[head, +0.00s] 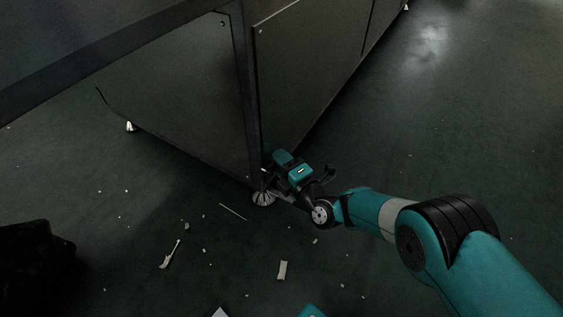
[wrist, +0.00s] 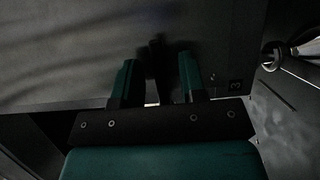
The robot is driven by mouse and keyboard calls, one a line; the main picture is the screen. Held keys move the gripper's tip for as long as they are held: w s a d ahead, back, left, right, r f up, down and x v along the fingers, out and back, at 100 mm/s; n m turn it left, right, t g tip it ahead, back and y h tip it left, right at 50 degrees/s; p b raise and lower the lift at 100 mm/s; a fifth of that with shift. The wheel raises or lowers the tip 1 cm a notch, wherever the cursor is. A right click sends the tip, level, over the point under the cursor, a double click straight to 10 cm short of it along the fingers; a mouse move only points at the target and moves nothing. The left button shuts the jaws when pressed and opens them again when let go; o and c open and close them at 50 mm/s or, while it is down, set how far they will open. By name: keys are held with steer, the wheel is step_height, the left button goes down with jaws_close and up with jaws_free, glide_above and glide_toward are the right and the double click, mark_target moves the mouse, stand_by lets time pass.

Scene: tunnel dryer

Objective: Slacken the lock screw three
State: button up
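My gripper (head: 288,183) is low at the near corner of the dark machine cabinet, just above a levelling foot (head: 263,199). In the wrist view my gripper (wrist: 158,82) has its two teal fingers spread apart, pointing at the dark underside or panel. A dark upright shape (wrist: 158,60) shows between and beyond the fingers; it may be the lock screw or partly a shadow, I cannot tell. I see no contact on it. A small label that reads 3 (wrist: 235,85) is just right of the fingers. The head view hides the screw behind my gripper.
The cabinet (head: 190,95) fills the upper left and middle. Another foot (head: 130,126) stands at the left. A round foot (wrist: 273,55) shows at the right of the wrist view. A pale scrap (head: 282,270) and other litter lie on the floor. The floor at right is clear.

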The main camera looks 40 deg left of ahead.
steer(key=s+d+p, duration=0.3)
steer(key=d+p, duration=1)
steer(key=d, duration=0.4)
steer(key=shift+s, duration=0.1)
